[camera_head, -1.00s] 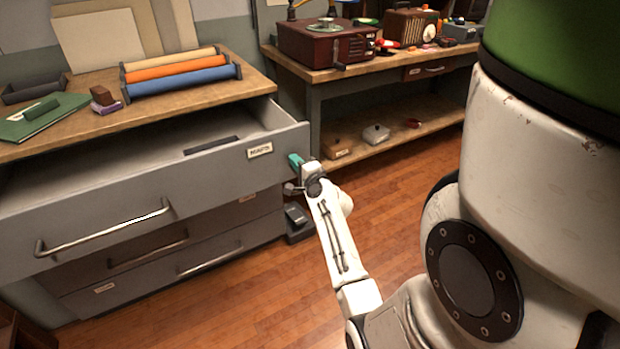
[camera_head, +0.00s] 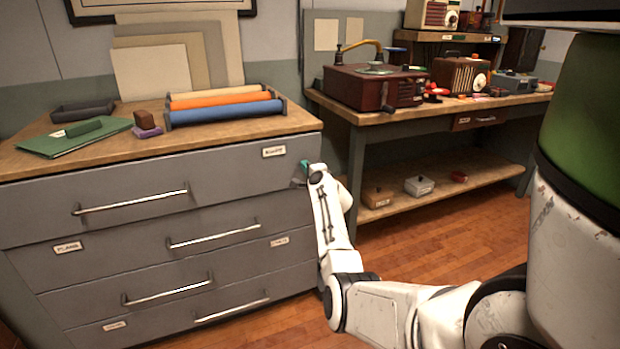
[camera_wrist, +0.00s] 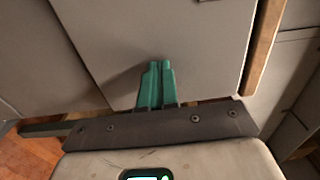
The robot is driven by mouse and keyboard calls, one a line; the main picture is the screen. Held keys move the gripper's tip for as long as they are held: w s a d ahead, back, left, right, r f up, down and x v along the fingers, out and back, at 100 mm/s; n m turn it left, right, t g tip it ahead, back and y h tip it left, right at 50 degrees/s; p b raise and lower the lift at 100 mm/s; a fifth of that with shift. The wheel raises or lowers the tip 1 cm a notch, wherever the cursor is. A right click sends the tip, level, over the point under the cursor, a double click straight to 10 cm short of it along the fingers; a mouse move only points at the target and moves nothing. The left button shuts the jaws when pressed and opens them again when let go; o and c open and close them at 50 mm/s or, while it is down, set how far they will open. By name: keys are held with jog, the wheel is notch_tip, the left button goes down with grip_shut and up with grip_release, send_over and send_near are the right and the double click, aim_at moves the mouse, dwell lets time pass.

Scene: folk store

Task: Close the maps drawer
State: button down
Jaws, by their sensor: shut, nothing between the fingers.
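The maps drawer (camera_head: 232,178) is the top grey drawer of the cabinet, with a long metal handle (camera_head: 135,202) and a small white label at its right end. Its front now sits about in line with the cabinet face, with no open interior in view; a small remaining gap cannot be told. My gripper (camera_head: 305,167) is at the right end of that drawer front, near the label. In the wrist view my green fingers (camera_wrist: 158,80) are together, empty, and up against or very close to a grey panel (camera_wrist: 150,35).
Lower drawers (camera_head: 170,245) look closed. The wooden cabinet top (camera_head: 225,135) carries coloured rolls (camera_head: 225,108), a green folder (camera_head: 75,138) and a dark tray (camera_head: 82,110). A workbench (camera_head: 400,108) with a record player (camera_head: 375,88) stands to the right. Wood floor (camera_head: 440,240) is clear in front.

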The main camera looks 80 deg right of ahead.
jog(key=shift+w+d+r, duration=0.25)
jog(key=shift+w+d, duration=0.15)
jog(key=shift+w, duration=0.25)
